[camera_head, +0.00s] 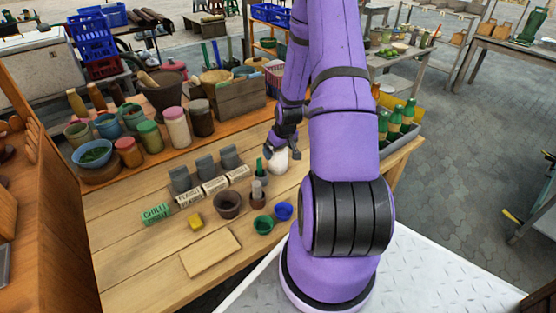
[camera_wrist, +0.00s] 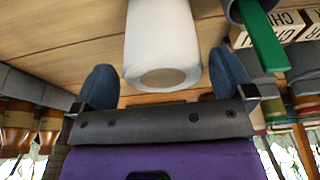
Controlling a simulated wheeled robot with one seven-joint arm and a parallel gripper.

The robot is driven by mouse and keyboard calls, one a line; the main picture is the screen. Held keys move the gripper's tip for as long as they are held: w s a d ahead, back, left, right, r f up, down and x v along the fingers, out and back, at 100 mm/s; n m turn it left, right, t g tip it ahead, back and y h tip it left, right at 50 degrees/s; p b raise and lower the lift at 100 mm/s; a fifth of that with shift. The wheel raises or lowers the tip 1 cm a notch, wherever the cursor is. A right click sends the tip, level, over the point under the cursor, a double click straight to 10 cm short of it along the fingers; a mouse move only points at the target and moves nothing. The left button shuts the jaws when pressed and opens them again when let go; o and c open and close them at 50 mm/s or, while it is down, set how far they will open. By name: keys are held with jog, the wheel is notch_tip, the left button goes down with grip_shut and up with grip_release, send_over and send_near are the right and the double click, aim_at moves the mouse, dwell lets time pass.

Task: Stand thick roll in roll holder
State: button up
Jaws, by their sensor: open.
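A thick white roll (camera_head: 277,163) stands on the wooden table below my gripper (camera_head: 282,152). In the wrist view, the white roll (camera_wrist: 162,40) lies between the two blue fingers of my gripper (camera_wrist: 163,80), with a gap visible on both sides. The fingers are open. A grey cup with a green stick (camera_head: 261,172) stands just left of the roll; this green stick (camera_wrist: 266,38) is close beside the right finger in the wrist view. I cannot tell for sure which vessel is the roll holder; a brown pot (camera_head: 228,205) stands further left.
Jars (camera_head: 177,127) line the raised back shelf. Green bottles (camera_head: 394,122) stand right.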

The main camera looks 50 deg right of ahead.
jog(key=shift+x, duration=1.7)
jog(key=shift+a, duration=0.1)
jog(key=shift+c, duration=0.5)
jog(key=c, duration=0.9)
jog(key=shift+c, duration=0.2)
jog(key=shift+w+r, duration=0.1)
jog(key=shift+r, duration=0.05)
